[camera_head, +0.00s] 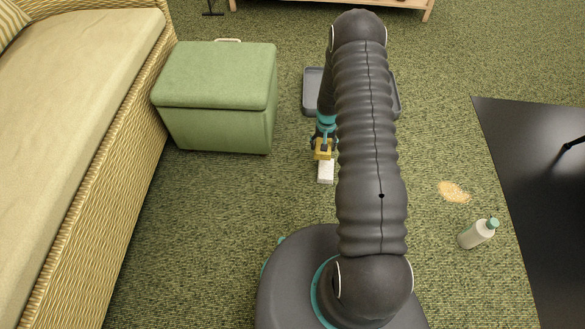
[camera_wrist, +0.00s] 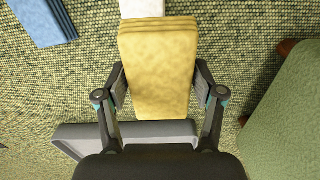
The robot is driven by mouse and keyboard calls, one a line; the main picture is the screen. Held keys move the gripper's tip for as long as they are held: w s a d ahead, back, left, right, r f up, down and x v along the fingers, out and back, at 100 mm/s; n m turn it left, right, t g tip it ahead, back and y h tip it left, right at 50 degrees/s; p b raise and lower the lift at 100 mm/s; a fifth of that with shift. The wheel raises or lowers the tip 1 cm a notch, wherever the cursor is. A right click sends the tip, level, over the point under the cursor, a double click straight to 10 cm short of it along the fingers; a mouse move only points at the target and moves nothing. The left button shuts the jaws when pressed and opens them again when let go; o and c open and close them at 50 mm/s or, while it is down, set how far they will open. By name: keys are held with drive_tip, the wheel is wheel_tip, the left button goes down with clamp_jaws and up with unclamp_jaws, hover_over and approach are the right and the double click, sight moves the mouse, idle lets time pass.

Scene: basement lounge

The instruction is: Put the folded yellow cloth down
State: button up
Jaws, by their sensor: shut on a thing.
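My gripper (camera_head: 324,144) is low over the carpet in the head view, partly hidden by my arm. It is shut on the folded yellow cloth (camera_wrist: 158,62). In the wrist view the gripper (camera_wrist: 160,86) has one finger on each long side of the cloth, which shows stacked folds at its far end. The yellow cloth also shows in the head view (camera_head: 324,154). I cannot tell whether the yellow cloth touches the floor.
A grey tray (camera_head: 313,94) lies behind the gripper. A blue folded cloth (camera_wrist: 44,20) lies on the carpet. A green ottoman (camera_head: 215,95) stands left, beside a wicker sofa (camera_head: 90,225). A bottle (camera_head: 476,234), a tan spill (camera_head: 453,191) and a black surface (camera_head: 540,190) are right.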

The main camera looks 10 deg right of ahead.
drive_tip(key=shift+a, duration=0.2)
hover_over(293, 171)
wheel_tip(293, 171, down, 7)
drive_tip(key=shift+a+f, duration=0.1)
drive_tip(key=shift+f, duration=1.7)
drive_tip(key=shift+f+b, duration=0.1)
drive_tip(key=shift+b, duration=0.25)
drive_tip(key=shift+f, duration=0.25)
drive_tip(key=o, duration=1)
drive_tip(key=shift+r, duration=0.1)
drive_tip(key=shift+r, duration=0.15)
